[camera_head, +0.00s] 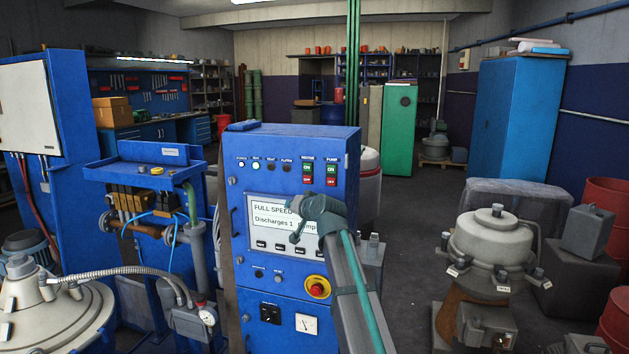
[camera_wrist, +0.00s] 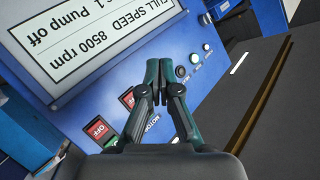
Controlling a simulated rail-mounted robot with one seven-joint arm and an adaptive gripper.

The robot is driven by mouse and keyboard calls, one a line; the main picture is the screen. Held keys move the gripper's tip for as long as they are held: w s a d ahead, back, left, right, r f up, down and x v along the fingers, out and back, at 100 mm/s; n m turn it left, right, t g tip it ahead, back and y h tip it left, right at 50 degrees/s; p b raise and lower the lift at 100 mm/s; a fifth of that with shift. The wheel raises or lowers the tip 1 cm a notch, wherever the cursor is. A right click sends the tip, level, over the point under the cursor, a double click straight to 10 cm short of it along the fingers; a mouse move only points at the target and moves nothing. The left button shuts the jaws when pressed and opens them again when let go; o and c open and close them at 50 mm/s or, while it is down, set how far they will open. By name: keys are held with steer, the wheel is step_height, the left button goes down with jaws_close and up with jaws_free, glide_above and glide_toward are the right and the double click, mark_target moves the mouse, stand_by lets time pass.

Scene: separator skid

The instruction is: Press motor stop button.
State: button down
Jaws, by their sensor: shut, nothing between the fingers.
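The blue control cabinet (camera_head: 292,146) stands in the middle of the head view. The MOTOR pair near its top right is a green ON above a red OFF, the motor stop button (camera_head: 307,181). In the wrist view, upside down, the motor OFF (camera_wrist: 127,99) lies left of my fingers, its green ON partly hidden behind a finger. The PUMP OFF (camera_head: 331,182) is beside it; it also shows in the wrist view (camera_wrist: 97,129). My gripper (camera_wrist: 158,68) is shut and empty. In the head view my gripper (camera_head: 297,234) is in front of the display, below the motor buttons.
The display (camera_head: 268,214) reads FULL SPEED, Discharges 1; the wrist view adds 8500 rpm and Pump off. A red emergency stop (camera_head: 317,288) on a yellow ring sits lower on the cabinet. Indicator lamps (camera_head: 256,164) line its top left. Separator machines (camera_head: 491,240) stand either side.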

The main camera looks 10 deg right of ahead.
mark_target(306, 182)
steer(key=shift+m+t, duration=0.7)
steer(key=shift+t, duration=0.2)
steer(key=r, duration=0.1)
steer(key=w+d+r, duration=0.1)
steer(key=r, duration=0.1)
steer(key=shift+w+d+r, duration=0.35)
steer(key=shift+w+r, duration=0.05)
steer(key=shift+w, duration=0.1)
steer(key=shift+w+d+b, duration=0.45)
steer(key=shift+w+d, duration=0.3)
steer(key=shift+w, duration=0.5)
steer(key=shift+w+d+b, duration=0.4)
steer(key=shift+w+d, duration=0.35)
steer(key=shift+w, duration=0.5)
steer(key=shift+w+d+b, duration=0.45)
steer(key=shift+w+d, duration=0.3)
steer(key=shift+w, duration=0.5)
steer(key=shift+w+d+b, duration=0.2)
steer(key=shift+w+b, duration=0.2)
